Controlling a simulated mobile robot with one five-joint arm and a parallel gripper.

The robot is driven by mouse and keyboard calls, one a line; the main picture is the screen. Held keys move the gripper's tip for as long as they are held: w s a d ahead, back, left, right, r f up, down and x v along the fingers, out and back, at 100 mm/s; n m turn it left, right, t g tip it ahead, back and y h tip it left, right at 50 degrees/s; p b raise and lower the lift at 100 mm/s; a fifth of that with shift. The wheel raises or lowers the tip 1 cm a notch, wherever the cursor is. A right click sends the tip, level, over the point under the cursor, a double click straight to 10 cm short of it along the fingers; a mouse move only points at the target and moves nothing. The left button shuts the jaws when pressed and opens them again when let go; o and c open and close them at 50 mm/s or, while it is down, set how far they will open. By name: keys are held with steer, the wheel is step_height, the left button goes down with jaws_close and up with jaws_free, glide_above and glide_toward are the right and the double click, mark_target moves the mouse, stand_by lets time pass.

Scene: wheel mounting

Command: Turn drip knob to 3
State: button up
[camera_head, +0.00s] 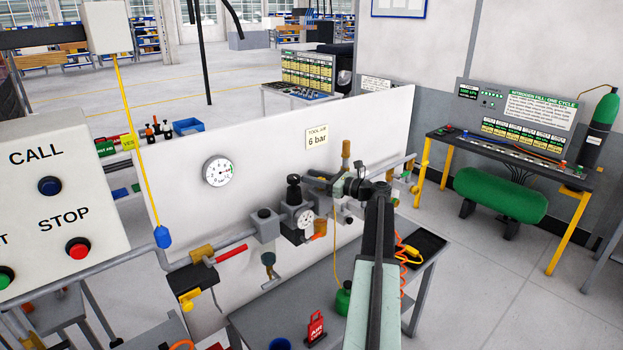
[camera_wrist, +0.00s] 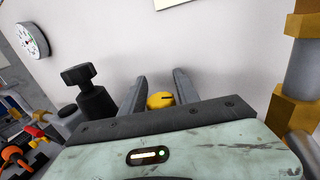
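The drip knob is most likely the round yellow knob (camera_wrist: 161,100) with a dark pointer line, low between my fingers in the wrist view. The line lies nearly level in the picture; no numbers are readable around it. My gripper (camera_wrist: 161,76) is open, with one grey finger on each side of the knob and what looks like a narrow gap to each. In the head view my gripper (camera_head: 318,180) is at the air unit on the white panel; the yellow knob cannot be made out there. My gripper body hides what lies below the knob.
A black knob (camera_wrist: 90,90) on the air unit stands close left of my fingers. A brass-fitted pipe (camera_wrist: 301,65) is close on the right. The white panel (camera_head: 265,160) with a gauge (camera_head: 218,171) is behind. A grey table (camera_head: 255,318) stands below.

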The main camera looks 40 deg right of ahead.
jaws_close()
steer(key=shift+s+m+h, duration=0.1)
steer(key=shift+m+h, duration=0.2)
steer(key=shift+h, duration=0.1)
steer(key=m+h, duration=0.1)
steer(key=h, duration=0.1)
steer(key=shift+d+m+t+h, duration=0.15)
steer(key=shift+m+t+h, duration=0.25)
steer(key=m+h, duration=0.1)
steer(key=h, duration=0.1)
steer(key=m+h, duration=0.1)
steer(key=h, duration=0.1)
steer(key=shift+d+m, duration=0.3)
steer(key=shift+s+d+m+g+h, duration=0.1)
steer(key=shift+d+m+g+h, duration=0.3)
steer(key=shift+m+h, duration=0.65)
steer(key=shift+d+m+g+h, duration=0.15)
steer(key=shift+m+g+h, duration=0.45)
steer(key=shift+h, duration=0.8)
steer(key=shift+s+d+m+g+h, duration=0.1)
steer(key=shift+d+m+g+h, duration=0.3)
steer(key=shift+m+h, duration=0.65)
steer(key=shift+a+h, duration=0.1)
steer(key=shift+h, duration=0.2)
